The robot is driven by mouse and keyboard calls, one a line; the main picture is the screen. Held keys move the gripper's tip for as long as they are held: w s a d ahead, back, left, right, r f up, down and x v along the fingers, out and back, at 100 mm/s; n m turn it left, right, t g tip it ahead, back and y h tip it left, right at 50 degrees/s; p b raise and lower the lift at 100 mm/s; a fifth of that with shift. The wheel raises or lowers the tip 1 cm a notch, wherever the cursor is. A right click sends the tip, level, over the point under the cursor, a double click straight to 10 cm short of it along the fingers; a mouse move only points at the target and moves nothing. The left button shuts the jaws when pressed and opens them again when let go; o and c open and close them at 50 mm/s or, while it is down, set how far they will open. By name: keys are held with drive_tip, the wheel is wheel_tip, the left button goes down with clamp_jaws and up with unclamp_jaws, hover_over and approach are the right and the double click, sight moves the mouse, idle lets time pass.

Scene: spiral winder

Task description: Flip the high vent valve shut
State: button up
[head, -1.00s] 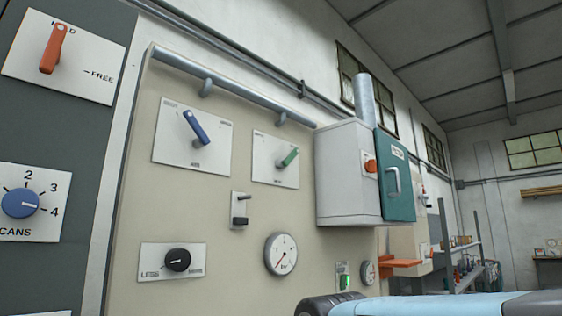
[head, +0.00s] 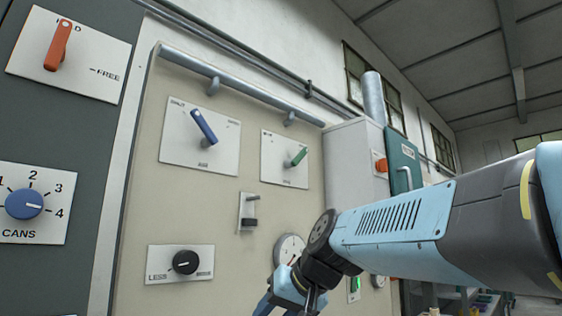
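A blue lever (head: 204,127) sits on a white plate (head: 178,146) high on the beige panel, tilted with its upper end to the left. A green lever (head: 299,157) sits on a second white plate (head: 272,172) to its right, tilted with its upper end to the right. Their labels are too small to read surely, so I cannot tell which one is the high vent valve. My gripper (head: 288,304) is at the bottom edge, below both levers and apart from them. Its fingertips are partly cut off, and its opening cannot be made out.
A small switch (head: 248,212), a black knob (head: 185,262) and a gauge (head: 289,249), partly covered by my arm, are on the panel. A grey pipe (head: 240,90) runs above the levers. A grey box (head: 352,165) with a teal door (head: 402,158) juts out at right.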

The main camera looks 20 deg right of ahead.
drive_tip(key=w+d+r+m+t+y, duration=0.1)
drive_tip(key=w+d+r+t, duration=0.15)
drive_tip(key=r, duration=0.35)
drive_tip(key=w+d+r+m+t, duration=0.1)
drive_tip(key=w+d+r, duration=0.1)
drive_tip(key=w+r, duration=0.25)
drive_tip(key=m+t+h, duration=0.3)
drive_tip(key=m+t, duration=0.2)
drive_tip(key=t, duration=0.4)
approach(306, 153)
drive_tip(key=x, duration=1.1)
drive_tip(key=shift+a+r, duration=0.1)
drive_tip(key=shift+c, duration=0.5)
clamp_jaws()
